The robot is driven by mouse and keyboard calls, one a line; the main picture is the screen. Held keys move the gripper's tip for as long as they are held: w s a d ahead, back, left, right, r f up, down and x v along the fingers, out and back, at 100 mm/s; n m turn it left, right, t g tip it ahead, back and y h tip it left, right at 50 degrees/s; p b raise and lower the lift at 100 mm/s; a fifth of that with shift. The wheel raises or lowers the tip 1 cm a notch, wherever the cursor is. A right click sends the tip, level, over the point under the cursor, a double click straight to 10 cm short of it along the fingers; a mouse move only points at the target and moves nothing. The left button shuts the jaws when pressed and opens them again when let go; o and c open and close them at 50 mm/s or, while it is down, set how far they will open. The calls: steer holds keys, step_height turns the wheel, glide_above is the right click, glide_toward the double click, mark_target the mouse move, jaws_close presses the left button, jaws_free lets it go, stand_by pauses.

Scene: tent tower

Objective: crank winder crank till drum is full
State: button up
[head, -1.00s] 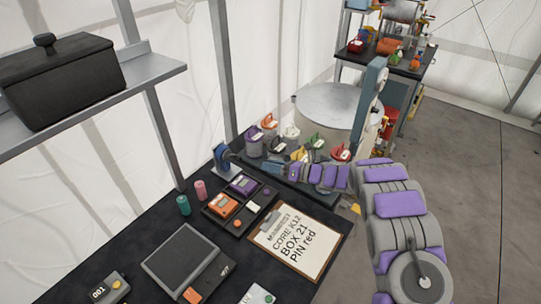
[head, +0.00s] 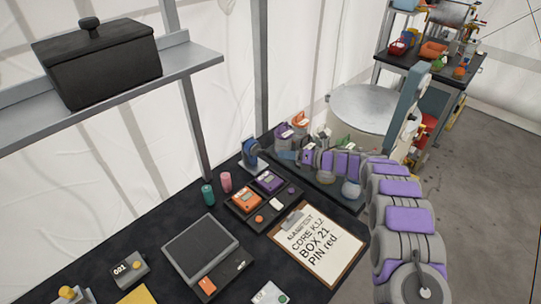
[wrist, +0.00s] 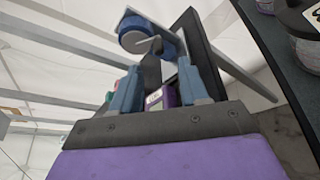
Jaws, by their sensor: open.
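The winder, with its blue drum (head: 249,150), stands on the dark table near the tent wall. In the wrist view the blue drum (wrist: 140,36) is ahead of my gripper, with a small grey crank-like part (wrist: 152,47) in front of it. How full the drum is cannot be told. My gripper (wrist: 160,76) is open, its two blue-grey fingers apart and pointing toward the winder. Nothing is clearly held between them. In the head view my gripper (head: 284,155) is just right of the winder, partly hidden by my arm and nearby items.
A clipboard (head: 316,246), a tray with orange (head: 246,199) and purple devices (head: 269,181), and a flat grey device (head: 201,247) lie on the table. Teal (head: 208,194) and pink cylinders (head: 226,181) stand left of the winder. Several coloured-lidded pots sit behind my arm.

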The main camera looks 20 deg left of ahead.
steer(key=b+x, duration=0.1)
steer(key=x, duration=0.7)
steer(key=shift+d, duration=0.1)
steer(key=shift+c, duration=0.4)
jaws_close()
